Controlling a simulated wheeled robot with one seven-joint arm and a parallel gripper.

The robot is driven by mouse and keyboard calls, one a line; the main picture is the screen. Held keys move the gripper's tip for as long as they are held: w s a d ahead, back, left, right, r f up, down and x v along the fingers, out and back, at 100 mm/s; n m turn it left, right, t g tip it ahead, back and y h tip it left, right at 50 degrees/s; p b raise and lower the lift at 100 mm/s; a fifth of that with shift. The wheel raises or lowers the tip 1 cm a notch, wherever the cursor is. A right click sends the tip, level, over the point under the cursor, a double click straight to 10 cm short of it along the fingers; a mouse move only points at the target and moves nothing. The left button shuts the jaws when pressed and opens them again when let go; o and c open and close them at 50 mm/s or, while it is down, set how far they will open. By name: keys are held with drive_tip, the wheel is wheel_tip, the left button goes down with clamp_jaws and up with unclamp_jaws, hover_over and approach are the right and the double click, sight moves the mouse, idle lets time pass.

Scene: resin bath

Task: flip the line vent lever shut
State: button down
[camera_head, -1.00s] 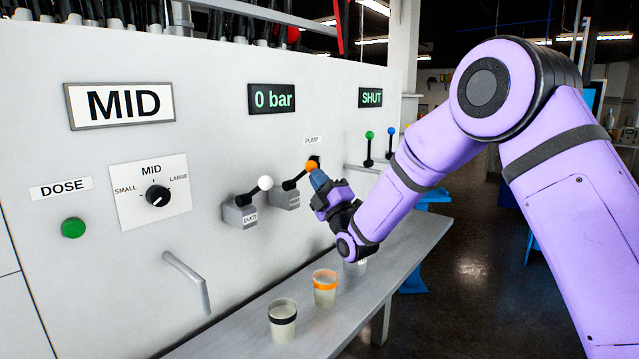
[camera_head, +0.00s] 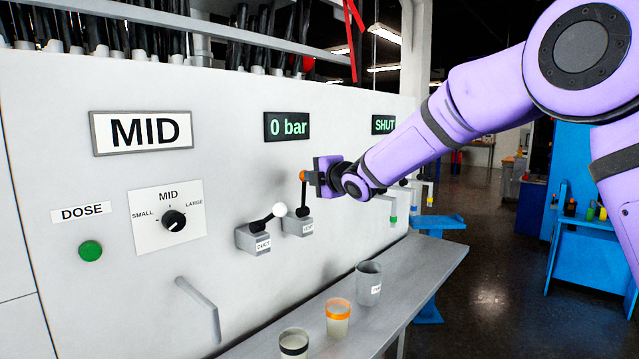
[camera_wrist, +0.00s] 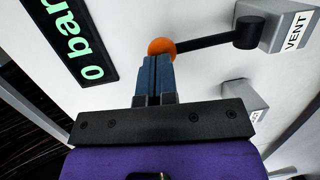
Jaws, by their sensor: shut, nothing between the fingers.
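The vent lever has an orange ball (camera_head: 303,175) on a black stem that stands close to upright from its grey block (camera_head: 298,226) on the panel. In the wrist view the orange ball (camera_wrist: 162,46) is at the tips of my gripper (camera_wrist: 157,60), with the stem running right to the block labelled VENT (camera_wrist: 296,30). My gripper (camera_head: 309,178) is shut, its blue fingers together, touching or almost touching the ball from the right side in the head view. The ball is not between the fingers.
A white-ball lever (camera_head: 279,210) on another block leans right, just left of the vent lever. The displays read 0 bar (camera_head: 287,126) and SHUT (camera_head: 383,124). Below, a shelf (camera_head: 440,248) holds a grey cup (camera_head: 369,285), an orange-rimmed cup (camera_head: 338,318) and a black-rimmed cup (camera_head: 294,343).

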drive_tip(key=shift+w+a+r, duration=0.25)
drive_tip(key=shift+w+a, duration=0.1)
drive_tip(key=shift+a, duration=0.1)
drive_tip(key=shift+r, duration=0.15)
idle(0.3)
